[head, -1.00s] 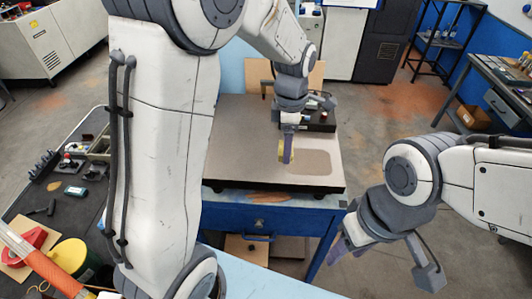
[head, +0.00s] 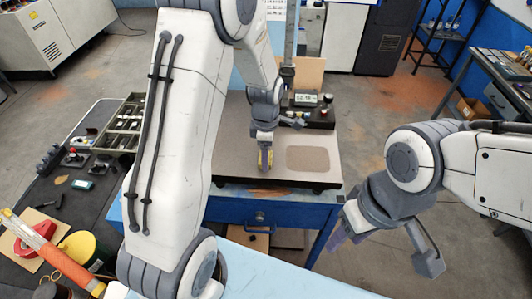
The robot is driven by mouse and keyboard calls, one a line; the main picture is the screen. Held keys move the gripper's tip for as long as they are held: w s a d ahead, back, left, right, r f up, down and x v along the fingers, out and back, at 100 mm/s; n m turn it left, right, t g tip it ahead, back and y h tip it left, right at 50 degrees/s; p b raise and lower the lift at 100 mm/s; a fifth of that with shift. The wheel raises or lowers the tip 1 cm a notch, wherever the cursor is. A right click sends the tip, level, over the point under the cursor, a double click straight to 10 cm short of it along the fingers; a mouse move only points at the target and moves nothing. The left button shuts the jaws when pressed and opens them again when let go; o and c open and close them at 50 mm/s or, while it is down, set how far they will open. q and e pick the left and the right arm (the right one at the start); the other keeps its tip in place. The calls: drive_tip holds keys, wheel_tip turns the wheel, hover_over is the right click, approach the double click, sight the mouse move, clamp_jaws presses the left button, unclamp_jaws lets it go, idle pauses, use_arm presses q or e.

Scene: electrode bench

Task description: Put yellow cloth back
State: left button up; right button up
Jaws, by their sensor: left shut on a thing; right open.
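My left gripper (head: 266,160) is shut on the yellow cloth (head: 265,156), of which only a small yellow part shows between the fingers. It is over the grey-brown slab (head: 232,157), left of a darker rectangular patch (head: 308,160) on the slab. I cannot tell whether the cloth touches the slab. My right gripper (head: 386,248) is open and empty, in front of and to the right of the slab, apart from it.
A device with a lit display (head: 305,98) stands at the slab's back edge. The slab rests on a blue bench (head: 235,210). A dark side table (head: 95,185) at left carries a compartment tray (head: 122,125), a red item (head: 35,240) and a yellow-topped container (head: 78,246).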

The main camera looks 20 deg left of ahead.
use_arm(q)
drive_tip(key=shift+f, duration=0.15)
drive_tip(key=o, duration=1.2)
drive_tip(key=shift+o, duration=0.2)
